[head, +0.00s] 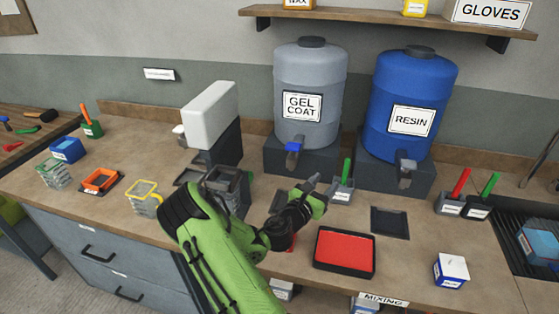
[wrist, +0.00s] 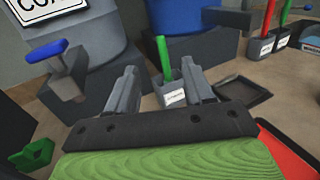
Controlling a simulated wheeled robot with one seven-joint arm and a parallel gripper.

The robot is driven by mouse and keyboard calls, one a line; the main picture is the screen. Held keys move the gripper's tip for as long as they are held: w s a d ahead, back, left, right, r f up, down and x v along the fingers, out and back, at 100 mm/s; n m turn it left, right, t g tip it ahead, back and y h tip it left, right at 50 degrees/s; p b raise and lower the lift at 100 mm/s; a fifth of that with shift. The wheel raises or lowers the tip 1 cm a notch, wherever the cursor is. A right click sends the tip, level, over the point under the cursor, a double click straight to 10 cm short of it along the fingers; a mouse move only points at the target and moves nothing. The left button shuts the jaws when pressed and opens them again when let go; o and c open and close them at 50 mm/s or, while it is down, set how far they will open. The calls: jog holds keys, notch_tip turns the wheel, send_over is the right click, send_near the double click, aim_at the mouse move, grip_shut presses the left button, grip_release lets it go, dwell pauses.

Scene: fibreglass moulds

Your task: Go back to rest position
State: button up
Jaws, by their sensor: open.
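My green arm reaches over the bench from the front in the head view. My gripper (head: 323,188) is open, in front of the gel coat drum (head: 311,90). In the wrist view its two grey fingers (wrist: 161,80) stand apart. A grey labelled holder (head: 341,190) with a green-handled tool (head: 346,168) shows between and beyond the fingers in the wrist view (wrist: 172,94). I see nothing held. Whether the fingers touch the holder cannot be told.
The blue resin drum (head: 410,105) stands right of the gel coat drum. A red tray (head: 344,250) lies at the front. A white and dark dispenser (head: 211,115) stands behind my arm. Holders with red and green tools (head: 449,204) stand at the right. A shelf (head: 390,21) hangs above.

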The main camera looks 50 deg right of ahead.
jog(key=a+r+m+y, duration=0.2)
jog(key=a+m+y, duration=1)
jog(key=a+m, duration=0.7)
jog(key=s+a+r+t+y, duration=0.2)
jog(key=s+a+r+y, duration=0.1)
jog(key=a, duration=0.7)
jog(key=s+a+r+t+y, duration=0.2)
jog(key=s+a+r, duration=0.3)
jog(key=a, duration=0.6)
jog(key=shift+s+y, duration=0.5)
